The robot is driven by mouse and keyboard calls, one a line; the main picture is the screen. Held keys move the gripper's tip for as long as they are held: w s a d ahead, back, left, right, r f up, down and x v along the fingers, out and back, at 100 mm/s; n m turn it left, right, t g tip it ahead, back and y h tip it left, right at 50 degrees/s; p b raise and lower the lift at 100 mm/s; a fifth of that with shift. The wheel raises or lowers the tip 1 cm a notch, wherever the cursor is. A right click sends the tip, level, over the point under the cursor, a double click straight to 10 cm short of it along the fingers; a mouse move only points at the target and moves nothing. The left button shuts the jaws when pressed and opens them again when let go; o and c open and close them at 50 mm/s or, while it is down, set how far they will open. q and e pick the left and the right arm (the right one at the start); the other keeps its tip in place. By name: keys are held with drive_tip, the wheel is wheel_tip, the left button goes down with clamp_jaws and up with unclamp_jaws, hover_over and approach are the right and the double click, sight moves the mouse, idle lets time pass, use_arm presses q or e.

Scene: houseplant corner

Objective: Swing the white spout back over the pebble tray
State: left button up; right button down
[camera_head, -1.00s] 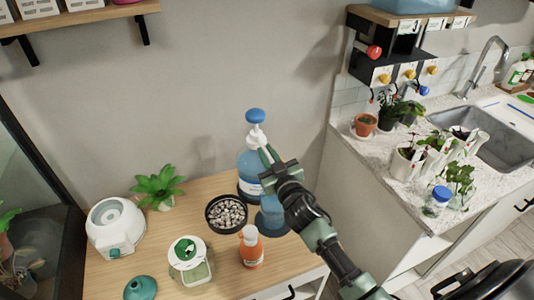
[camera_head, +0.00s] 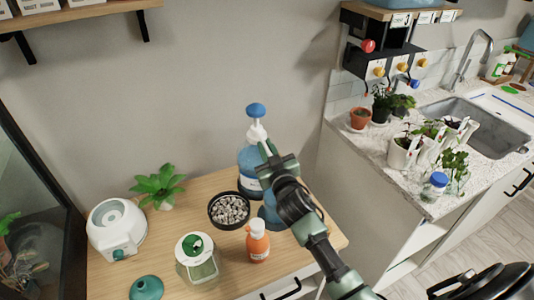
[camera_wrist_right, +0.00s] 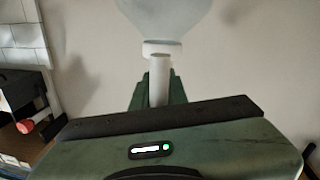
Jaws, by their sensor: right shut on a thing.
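The white spout (camera_wrist_right: 158,80) belongs to a pump bottle (camera_head: 249,170) with a blue body and a blue knob on top, standing upright at the back of the wooden cabinet top. My right gripper (camera_head: 266,150) is at the spout, beside the pump's white neck. In the right wrist view it is shut on the spout, which runs between its green fingers. In the head view the fingers hide most of the spout. The pebble tray (camera_head: 230,227), a round dark dish of grey pebbles, sits just left of and in front of the bottle. My left gripper is not in view.
An orange bottle (camera_head: 257,241), a jar with a green lid (camera_head: 197,259), a teal funnel (camera_head: 146,288), a white round device (camera_head: 117,229) and a small plant (camera_head: 158,185) share the cabinet top. A blue container (camera_head: 269,215) is partly behind my right arm.

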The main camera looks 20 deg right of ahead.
drive_tip(key=shift+w+a+m+h+b, duration=0.15)
drive_tip(key=shift+a+m+h+b, duration=0.25)
drive_tip(key=shift+a+h+b, duration=0.3)
drive_tip(key=shift+r+m+h+b, duration=0.1)
drive_tip(key=shift+m+h+b, duration=0.35)
drive_tip(key=shift+b, duration=0.3)
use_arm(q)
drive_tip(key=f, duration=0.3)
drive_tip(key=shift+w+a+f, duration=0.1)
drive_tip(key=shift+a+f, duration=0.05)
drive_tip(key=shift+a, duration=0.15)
use_arm(e)
drive_tip(key=c, duration=1.5)
unclamp_jaws()
drive_tip(key=shift+a, duration=0.1)
drive_tip(key=shift+o, duration=0.2)
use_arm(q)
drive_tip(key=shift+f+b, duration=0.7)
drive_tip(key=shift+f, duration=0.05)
use_arm(e)
drive_tip(key=v, duration=0.8)
drive_tip(key=shift+w+r, duration=0.1)
drive_tip(key=shift+w, duration=0.05)
